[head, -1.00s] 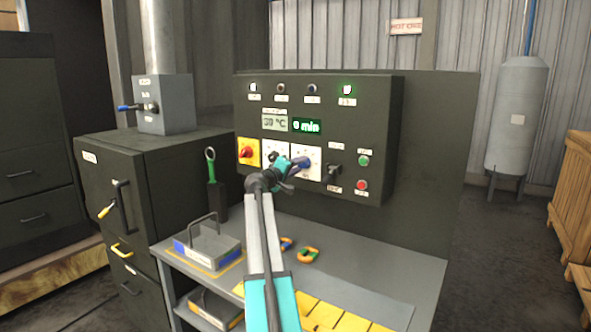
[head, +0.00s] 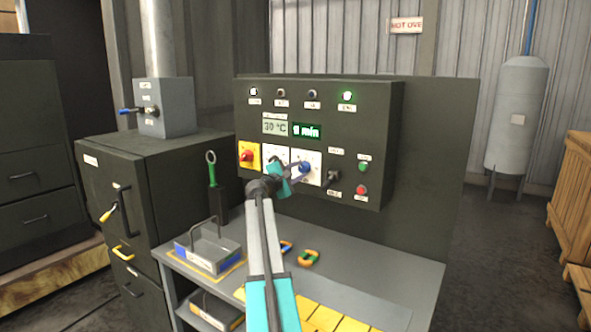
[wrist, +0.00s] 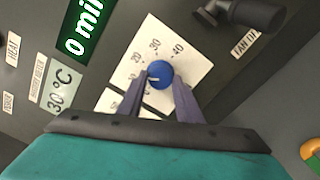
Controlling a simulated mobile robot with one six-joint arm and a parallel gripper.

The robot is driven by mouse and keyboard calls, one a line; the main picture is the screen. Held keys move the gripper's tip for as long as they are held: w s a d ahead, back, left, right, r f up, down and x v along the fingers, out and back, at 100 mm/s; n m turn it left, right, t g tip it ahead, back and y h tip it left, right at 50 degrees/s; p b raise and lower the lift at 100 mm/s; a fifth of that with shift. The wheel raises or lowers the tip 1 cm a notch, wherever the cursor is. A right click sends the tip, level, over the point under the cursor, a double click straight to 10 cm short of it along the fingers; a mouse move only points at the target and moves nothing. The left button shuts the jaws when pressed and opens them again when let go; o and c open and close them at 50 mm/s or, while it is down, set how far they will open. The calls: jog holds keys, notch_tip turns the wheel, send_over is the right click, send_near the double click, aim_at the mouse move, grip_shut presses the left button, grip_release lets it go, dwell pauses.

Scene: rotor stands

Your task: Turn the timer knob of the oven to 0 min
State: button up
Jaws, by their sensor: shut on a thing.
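The blue timer knob (wrist: 159,74) sits on a white dial plate (wrist: 177,47) marked 20, 30 and 40 in the wrist view. In the head view the knob (head: 305,167) shows at my gripper's tip. My gripper (wrist: 161,80) is shut on the knob, one finger on each side. A white mark on the knob points left toward the low end of the scale; the fingers cover part of that end. The green timer display (wrist: 84,29) reads 0 min in the wrist view; it also shows in the head view (head: 307,131).
A dark lever switch (wrist: 245,14) stands right of the dial. A red knob on a yellow plate (head: 248,155) and another white plate (head: 268,152) lie left of it. The bench (head: 375,278) below holds a tray (head: 225,252) and coloured rings (head: 309,258).

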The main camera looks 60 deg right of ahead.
jog(key=n+p, duration=0.2)
jog(key=n, duration=0.1)
jog(key=r+n+p, duration=0.1)
jog(key=n+p, duration=0.1)
jog(key=n, duration=0.1)
jog(key=shift+s+d+n, duration=0.15)
jog(key=shift+d+n, duration=0.05)
jog(key=shift+n, duration=0.1)
jog(key=n+p, duration=0.2)
jog(key=shift+n+p, duration=0.3)
jog(key=shift+p, duration=0.05)
jog(key=shift+f+n+p, duration=0.1)
jog(key=shift+n+p, duration=1.25)
jog(key=shift+n, duration=0.45)
jog(key=o, duration=1.1)
jog(key=shift+f, duration=0.2)
jog(key=shift+c, duration=0.2)
jog(key=shift+a+f, duration=0.1)
